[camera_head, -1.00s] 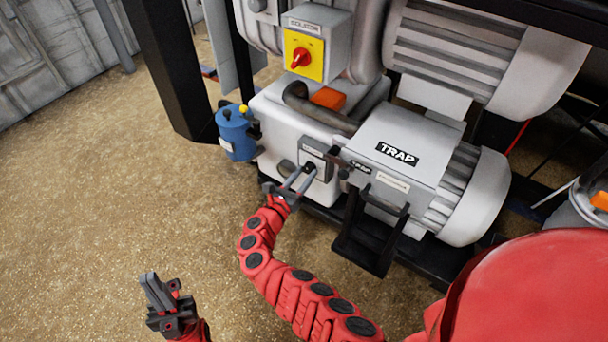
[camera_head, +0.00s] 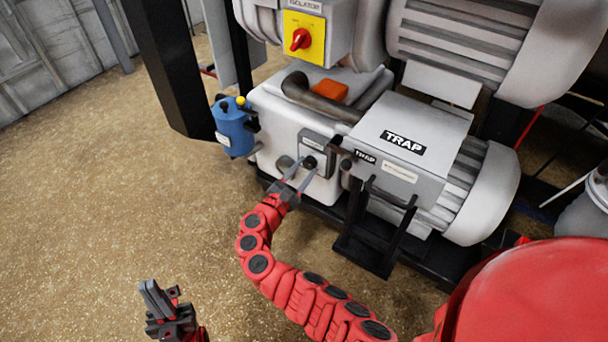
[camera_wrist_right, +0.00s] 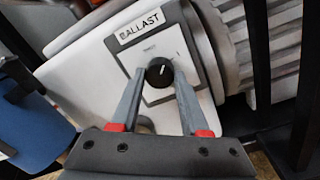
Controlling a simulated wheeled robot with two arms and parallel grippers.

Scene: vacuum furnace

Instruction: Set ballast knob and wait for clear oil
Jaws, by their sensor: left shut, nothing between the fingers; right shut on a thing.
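The ballast knob (camera_head: 310,162) is a small black round knob on a grey plate on the white pump body. In the right wrist view the knob (camera_wrist_right: 158,72) sits between my fingertips under a BALLAST label (camera_wrist_right: 139,27), its white mark pointing up and slightly right. My right gripper (camera_head: 300,172) is shut on the knob; its fingertips also show in the right wrist view (camera_wrist_right: 155,78). My left gripper (camera_head: 158,298) is shut and empty, low over the floor at the lower left. I cannot make out the oil in any view.
A blue canister (camera_head: 233,130) hangs left of the pump. The TRAP box (camera_head: 408,140) and a black bracket (camera_head: 370,240) stand right of the knob. A yellow isolator panel (camera_head: 303,38) with a red switch is above. The floor at left is clear.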

